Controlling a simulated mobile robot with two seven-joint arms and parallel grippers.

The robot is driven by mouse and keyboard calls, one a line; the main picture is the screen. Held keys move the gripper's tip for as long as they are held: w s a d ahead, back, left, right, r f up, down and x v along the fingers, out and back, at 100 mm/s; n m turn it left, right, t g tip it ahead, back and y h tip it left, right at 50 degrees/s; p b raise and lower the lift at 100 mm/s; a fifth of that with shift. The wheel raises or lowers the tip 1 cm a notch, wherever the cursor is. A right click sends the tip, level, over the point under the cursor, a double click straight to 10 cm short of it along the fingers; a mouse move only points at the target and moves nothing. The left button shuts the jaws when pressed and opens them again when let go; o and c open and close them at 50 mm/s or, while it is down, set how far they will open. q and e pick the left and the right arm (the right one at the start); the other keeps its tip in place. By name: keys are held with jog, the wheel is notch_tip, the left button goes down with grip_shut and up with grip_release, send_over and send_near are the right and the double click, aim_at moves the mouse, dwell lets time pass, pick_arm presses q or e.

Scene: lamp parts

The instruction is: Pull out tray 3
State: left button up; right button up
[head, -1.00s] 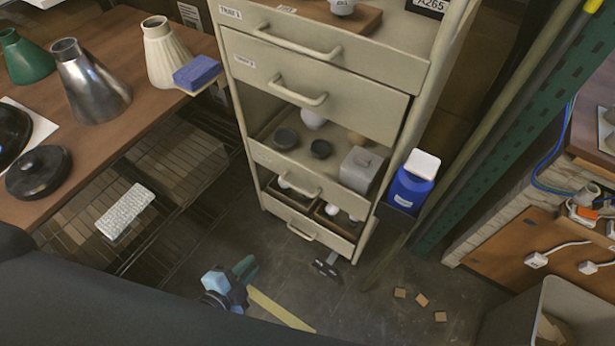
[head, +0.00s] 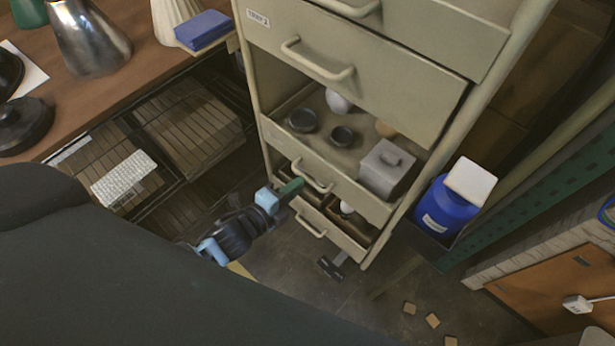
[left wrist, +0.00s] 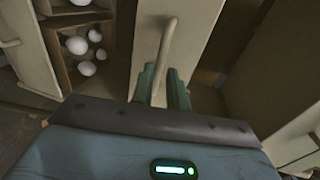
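The third drawer down, tray 3 (head: 355,193), is a beige drawer with a bar handle (head: 312,178). Dark cups and a grey lidded box stand in it. Its label is not readable. My left gripper (head: 288,190) is at the left of this handle, low in front of the cabinet. In the left wrist view the handle (left wrist: 167,45) runs between the two green fingertips of my left gripper (left wrist: 162,82). The fingers stand apart on either side of it; contact is not clear. My right gripper is not in view.
The drawer above, labelled tray 2 (head: 345,62), overhangs. The bottom drawer (head: 335,228) holds white bulbs, which show in the left wrist view (left wrist: 77,45). A blue container (head: 445,208) stands right of the cabinet. A wooden table (head: 130,65) is at left.

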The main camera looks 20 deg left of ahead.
aim_at(307, 177)
pick_arm(q)
jog(key=shift+b+x, duration=0.45)
jog(key=shift+x, duration=1.9)
grip_shut()
